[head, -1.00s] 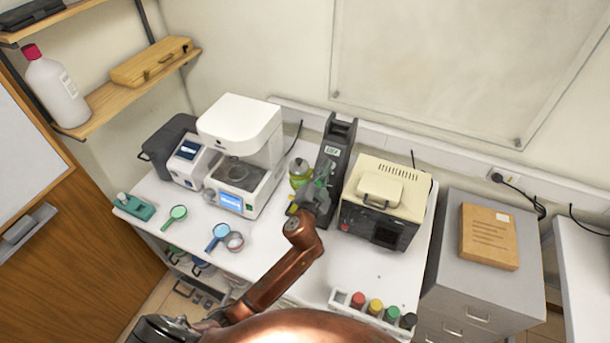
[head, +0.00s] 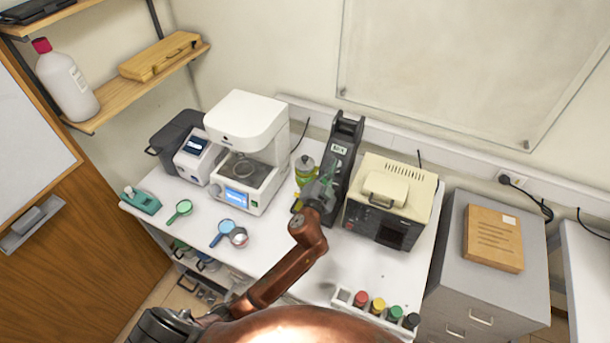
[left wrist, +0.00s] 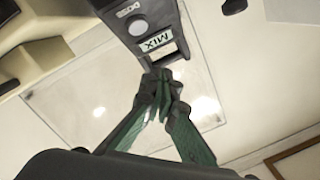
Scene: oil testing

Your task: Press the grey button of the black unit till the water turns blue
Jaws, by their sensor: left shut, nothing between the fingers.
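The black unit (head: 347,140) stands upright on the white bench, with a small white label on its front. In the left wrist view the unit (left wrist: 112,8) carries a label reading MIX (left wrist: 155,42) and a round grey button (left wrist: 138,27). My left gripper (head: 322,188) is shut and empty in front of the unit. In the left wrist view its closed green fingertips (left wrist: 160,80) appear just below the MIX label; I cannot tell whether they touch the unit. A jar of yellow-green liquid (head: 304,172) stands left of the unit, partly hidden by the gripper.
A white machine (head: 245,125) stands to the left. A beige box-shaped device (head: 410,185) stands close on the right. A rack of colored-capped bottles (head: 345,295) is at the front edge. Magnifiers (head: 180,208) lie at the left of the bench.

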